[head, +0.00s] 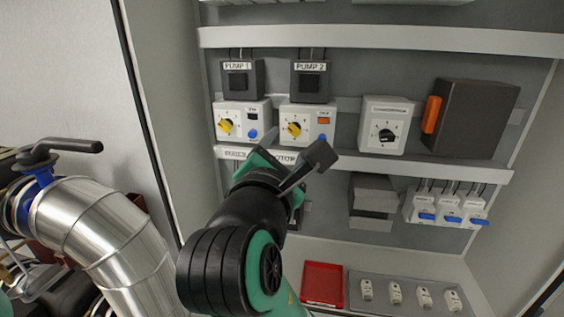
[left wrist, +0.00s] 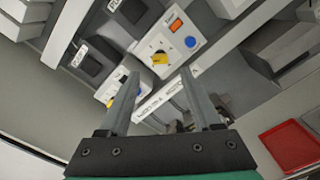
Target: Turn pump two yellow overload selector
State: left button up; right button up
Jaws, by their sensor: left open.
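The pump 2 overload unit (head: 308,122) is a white box under the black PUMP 2 block (head: 310,80). Its yellow selector (head: 294,129) sits on the left of its face, with an orange window and a blue button to the right. In the left wrist view the yellow selector (left wrist: 160,58) lies ahead of the fingers, near the top middle. My left gripper (head: 287,160) is open and empty, below and in front of the unit, apart from the selector. It also shows in the left wrist view (left wrist: 158,95). My right gripper is in neither view.
The pump 1 unit (head: 241,120) with a similar yellow selector stands close at left. A white rotary switch (head: 385,125) and a dark box with an orange handle (head: 470,118) are at right. A white rail runs below the units. A red tray (head: 323,283) lies at the bottom.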

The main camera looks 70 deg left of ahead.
pick_arm(q)
jog(key=v, duration=0.4)
dwell(0.4)
